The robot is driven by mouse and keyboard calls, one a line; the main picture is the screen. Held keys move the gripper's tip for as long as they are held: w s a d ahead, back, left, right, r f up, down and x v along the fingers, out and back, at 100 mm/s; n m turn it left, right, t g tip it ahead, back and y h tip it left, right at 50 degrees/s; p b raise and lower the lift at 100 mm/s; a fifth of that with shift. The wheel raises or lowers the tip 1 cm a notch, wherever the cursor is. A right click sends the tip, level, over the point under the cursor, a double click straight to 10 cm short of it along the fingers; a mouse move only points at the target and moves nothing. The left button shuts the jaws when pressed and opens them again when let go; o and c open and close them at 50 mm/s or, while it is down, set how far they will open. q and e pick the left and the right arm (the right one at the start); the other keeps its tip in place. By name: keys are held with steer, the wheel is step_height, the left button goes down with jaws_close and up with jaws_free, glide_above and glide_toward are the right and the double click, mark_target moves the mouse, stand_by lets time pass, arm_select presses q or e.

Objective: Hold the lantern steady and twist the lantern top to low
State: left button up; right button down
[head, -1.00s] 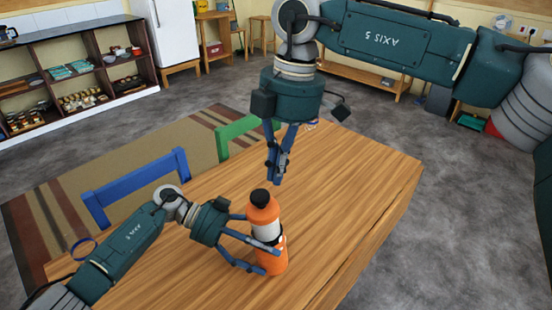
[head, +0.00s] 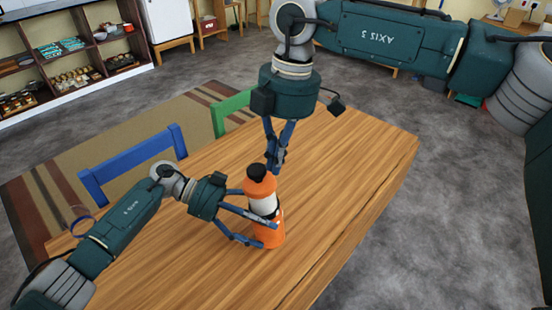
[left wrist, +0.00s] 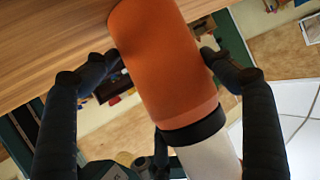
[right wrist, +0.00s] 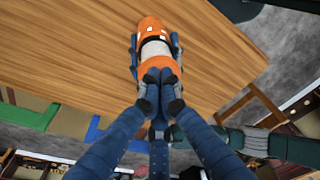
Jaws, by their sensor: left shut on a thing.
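The lantern (head: 263,205) stands upright on the wooden table, orange with a white middle and a black top knob (head: 256,172). My left gripper (head: 268,232) is shut around its body from the left. In the left wrist view the orange body (left wrist: 165,60) lies between the two fingers (left wrist: 155,68). My right gripper (head: 275,166) points down just behind and right of the lantern top, its fingertips together. In the right wrist view these fingertips (right wrist: 160,82) overlap the near end of the lantern (right wrist: 150,32) and hide the knob; contact cannot be told.
The wooden table (head: 340,170) is otherwise bare, with free room right of the lantern. A blue chair (head: 130,160) and a green chair (head: 230,105) stand at its far-left edge. Shelves (head: 75,50) stand far off at the left.

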steer(key=shift+a, duration=0.45)
steer(key=shift+w, duration=0.25)
steer(key=shift+w+a, duration=0.2)
steer(key=shift+w, duration=0.4)
steer(key=shift+w, duration=0.15)
stand_by(0.6)
steer(key=shift+w+d+r, duration=0.1)
steer(key=shift+w+d, duration=0.1)
steer(key=shift+d, duration=0.15)
steer(key=shift+a+r, duration=0.15)
steer(key=shift+r, duration=1.3)
steer(key=shift+a+r, duration=0.15)
steer(key=shift+r, duration=1.3)
